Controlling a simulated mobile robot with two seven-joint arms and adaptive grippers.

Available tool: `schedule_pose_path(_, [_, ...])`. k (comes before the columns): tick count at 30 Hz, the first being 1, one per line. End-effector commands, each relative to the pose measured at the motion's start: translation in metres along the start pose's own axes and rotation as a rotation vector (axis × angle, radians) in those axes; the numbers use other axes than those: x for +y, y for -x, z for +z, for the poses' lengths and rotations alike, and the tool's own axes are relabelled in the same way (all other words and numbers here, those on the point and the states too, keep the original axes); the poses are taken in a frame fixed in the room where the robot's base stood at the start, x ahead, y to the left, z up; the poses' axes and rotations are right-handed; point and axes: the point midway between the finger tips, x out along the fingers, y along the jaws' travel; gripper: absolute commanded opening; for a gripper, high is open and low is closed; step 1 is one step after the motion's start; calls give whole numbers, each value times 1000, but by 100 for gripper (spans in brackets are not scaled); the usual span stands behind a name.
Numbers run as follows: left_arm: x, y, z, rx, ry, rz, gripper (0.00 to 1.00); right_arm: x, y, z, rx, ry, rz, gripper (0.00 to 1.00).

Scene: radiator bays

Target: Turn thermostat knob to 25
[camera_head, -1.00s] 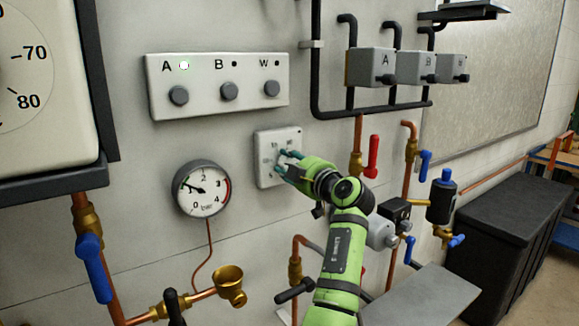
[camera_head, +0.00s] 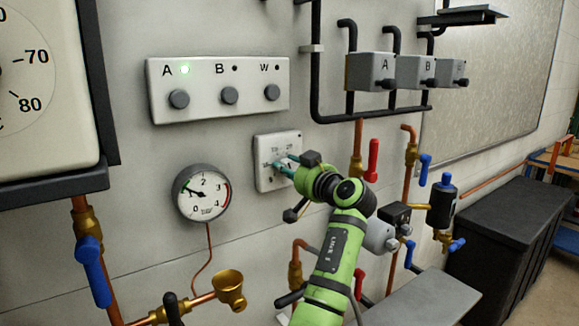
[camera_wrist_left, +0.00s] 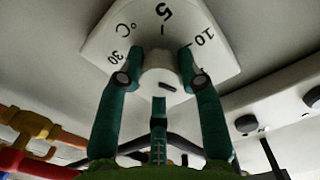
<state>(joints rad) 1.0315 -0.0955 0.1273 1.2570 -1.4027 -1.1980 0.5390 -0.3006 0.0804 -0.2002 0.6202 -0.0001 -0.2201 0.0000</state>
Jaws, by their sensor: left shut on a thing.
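The thermostat (camera_head: 264,147) is a white square plate on the wall, in the middle of the head view. In the left wrist view its dial plate (camera_wrist_left: 140,42) shows 5, 10, 30 and °C. Its pale round knob (camera_wrist_left: 160,78) has a short dark mark. My left gripper (camera_head: 281,164) is at the thermostat; in the left wrist view its teal fingers (camera_wrist_left: 161,80) are shut on the knob, one on each side. In the head view the fingers and wrist hide most of the knob. The right gripper is not in view.
A panel with A, B and W buttons (camera_head: 212,105) is above left, its A light green. A pressure gauge (camera_head: 202,200) is left of the thermostat. A red valve handle (camera_head: 373,158) and copper pipes are close on the right. Bare wall lies below the thermostat.

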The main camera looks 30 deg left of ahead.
Motion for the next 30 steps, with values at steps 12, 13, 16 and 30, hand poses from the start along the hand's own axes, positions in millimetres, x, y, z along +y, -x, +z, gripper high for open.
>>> schedule_pose_path(12, [-2,0,-11,11,-390,-11,4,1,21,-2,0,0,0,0])
schedule_pose_path(13, [-2,0,-11,10,-418,-12,4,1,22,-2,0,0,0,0])
schedule_pose_path(16, [-2,0,-11,8,-512,-14,4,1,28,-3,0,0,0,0])
schedule_pose_path(30, [-1,0,-12,0,-959,-25,4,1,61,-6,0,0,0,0])
